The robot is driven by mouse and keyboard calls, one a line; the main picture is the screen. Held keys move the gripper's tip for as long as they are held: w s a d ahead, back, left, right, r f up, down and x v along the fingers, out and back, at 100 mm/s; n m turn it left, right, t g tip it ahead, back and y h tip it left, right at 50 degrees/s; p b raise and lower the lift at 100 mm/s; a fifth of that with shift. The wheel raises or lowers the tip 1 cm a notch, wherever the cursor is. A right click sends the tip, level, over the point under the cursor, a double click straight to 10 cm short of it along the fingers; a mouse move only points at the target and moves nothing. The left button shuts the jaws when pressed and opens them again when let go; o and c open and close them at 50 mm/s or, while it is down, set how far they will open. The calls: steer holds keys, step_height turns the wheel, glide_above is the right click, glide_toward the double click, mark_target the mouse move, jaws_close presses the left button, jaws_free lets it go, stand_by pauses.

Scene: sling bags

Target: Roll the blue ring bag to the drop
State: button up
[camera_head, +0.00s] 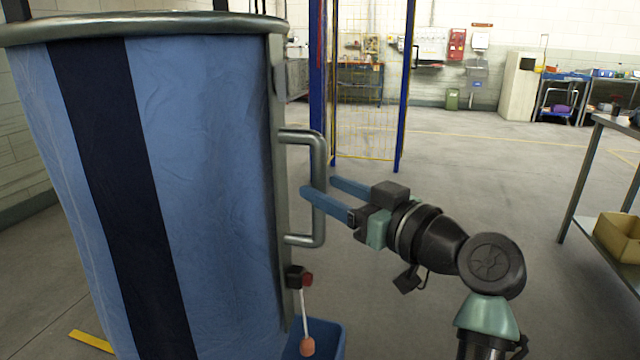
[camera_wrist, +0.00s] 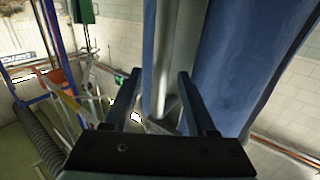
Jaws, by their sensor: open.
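The blue ring bag (camera_head: 205,150) is tall, with light blue cloth, a dark stripe and a grey metal ring around its top. It fills the left of the head view, and its blue cloth (camera_wrist: 255,60) shows in the wrist view. A grey D-shaped handle (camera_head: 319,152) stands out from the post on its right side. My gripper (camera_head: 318,186) is open at the handle. Its near finger crosses in front of the upright bar and the other appears beyond it. In the wrist view a grey upright (camera_wrist: 168,60) shows between the fingers. I cannot identify the drop.
A red-black knob with a hanging cord (camera_head: 305,315) and a blue bin (camera_head: 330,338) are low by the bag. A blue-posted frame (camera_head: 400,90) stands behind. A metal table (camera_head: 590,170) with a yellow box (camera_head: 622,238) is at right. Mid-right floor is open.

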steer(key=v, duration=1)
steer(key=shift+d+p, duration=0.2)
steer(key=shift+p, duration=0.1)
steer(key=shift+s, duration=0.1)
